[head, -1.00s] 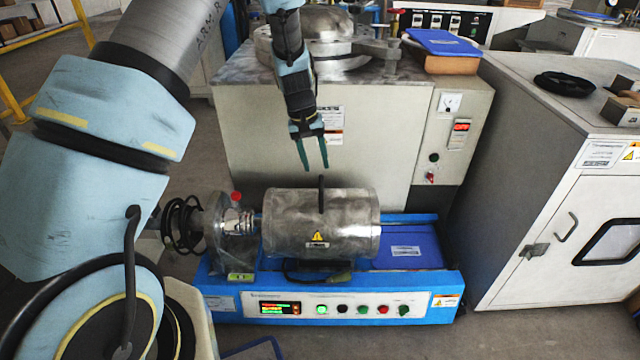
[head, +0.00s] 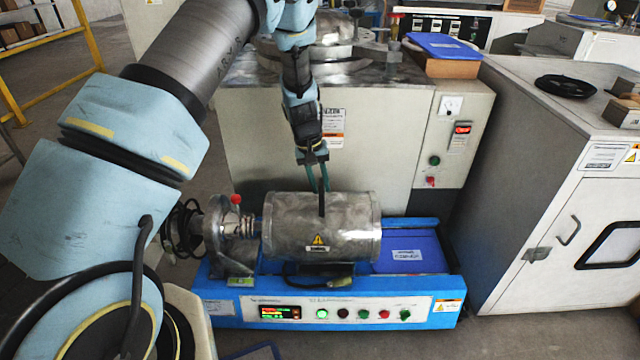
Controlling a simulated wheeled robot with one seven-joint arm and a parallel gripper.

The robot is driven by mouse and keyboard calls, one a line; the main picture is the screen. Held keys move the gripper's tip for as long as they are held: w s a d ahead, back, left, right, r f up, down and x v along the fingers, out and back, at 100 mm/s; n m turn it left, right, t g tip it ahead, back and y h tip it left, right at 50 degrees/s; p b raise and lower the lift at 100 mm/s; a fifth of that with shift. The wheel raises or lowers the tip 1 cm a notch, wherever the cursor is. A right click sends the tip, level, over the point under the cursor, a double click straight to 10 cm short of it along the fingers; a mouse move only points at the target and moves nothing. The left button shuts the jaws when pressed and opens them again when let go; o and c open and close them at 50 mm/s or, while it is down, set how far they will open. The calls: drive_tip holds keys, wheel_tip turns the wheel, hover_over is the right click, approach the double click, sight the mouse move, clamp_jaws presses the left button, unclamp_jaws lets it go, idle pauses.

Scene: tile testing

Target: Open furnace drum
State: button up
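The furnace drum (head: 350,228) is a grey metal cylinder lying on its side on a blue machine base (head: 228,306). It looks closed. A thin dark handle (head: 321,203) stands upright on its top. My gripper (head: 318,188) points down just over the drum, with its two green fingers at the top of the handle. The fingers look open with a small gap between them. I cannot tell whether either finger touches the handle.
A control panel with lit buttons (head: 322,314) runs along the base front. A large white cabinet (head: 270,135) stands close behind the drum. Another white cabinet (head: 510,190) stands at the right. A blue plate (head: 408,254) lies right of the drum.

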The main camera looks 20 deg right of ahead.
clamp_jaws()
idle(1.0)
